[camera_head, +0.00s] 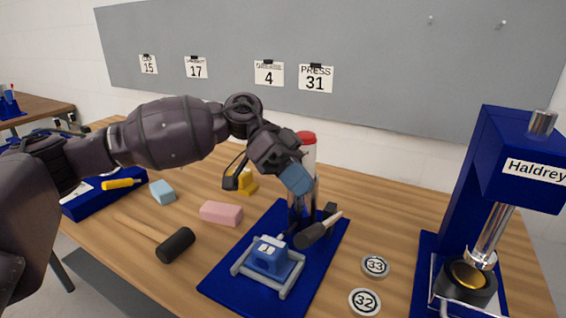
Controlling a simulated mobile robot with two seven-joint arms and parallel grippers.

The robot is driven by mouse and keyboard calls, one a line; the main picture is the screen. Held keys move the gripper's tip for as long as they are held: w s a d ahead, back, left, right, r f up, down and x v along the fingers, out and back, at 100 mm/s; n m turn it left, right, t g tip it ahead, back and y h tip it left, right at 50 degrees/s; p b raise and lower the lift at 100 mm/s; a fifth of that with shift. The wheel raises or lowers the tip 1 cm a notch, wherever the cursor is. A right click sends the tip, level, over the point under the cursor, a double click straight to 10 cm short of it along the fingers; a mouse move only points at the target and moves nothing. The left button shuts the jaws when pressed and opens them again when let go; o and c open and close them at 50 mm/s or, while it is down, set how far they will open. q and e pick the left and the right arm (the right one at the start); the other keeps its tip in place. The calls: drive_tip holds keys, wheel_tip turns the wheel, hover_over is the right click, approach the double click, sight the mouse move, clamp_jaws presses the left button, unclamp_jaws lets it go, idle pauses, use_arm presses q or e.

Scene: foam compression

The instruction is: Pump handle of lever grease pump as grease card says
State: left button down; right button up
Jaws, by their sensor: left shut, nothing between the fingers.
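The grease card (269,74) hangs on the grey board and shows the number 4; its small heading is hard to read. The lever grease pump stands on a blue mat (230,284), with a blue block in a grey frame (268,258) at its front and a red-capped cylinder (308,143) behind. A handle with a dark grip (312,236) sticks out at the right of the block. My left gripper (302,217) is shut and empty, pointing down at the pump just above the handle. Whether it touches the handle cannot be told. My right gripper is not in view.
A mallet (175,245), a pink block (221,213) and a light blue block (162,191) lie left of the pump. Discs marked 33 (375,265) and 32 (364,301) lie right of it. A tall blue Haldrey press (478,160) stands at the far right.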

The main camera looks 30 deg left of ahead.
sight(325, 225)
use_arm(q)
drive_tip(key=shift+s+d+f, duration=0.3)
drive_tip(key=shift+s+f, duration=0.05)
drive_tip(key=shift+f, duration=0.35)
drive_tip(key=shift+s+d+f, duration=0.25)
drive_tip(key=shift+s+f, duration=0.1)
drive_tip(key=shift+f, duration=0.3)
drive_tip(key=shift+s+d+f, duration=0.3)
drive_tip(key=shift+s+f, duration=0.05)
drive_tip(key=shift+f, duration=0.35)
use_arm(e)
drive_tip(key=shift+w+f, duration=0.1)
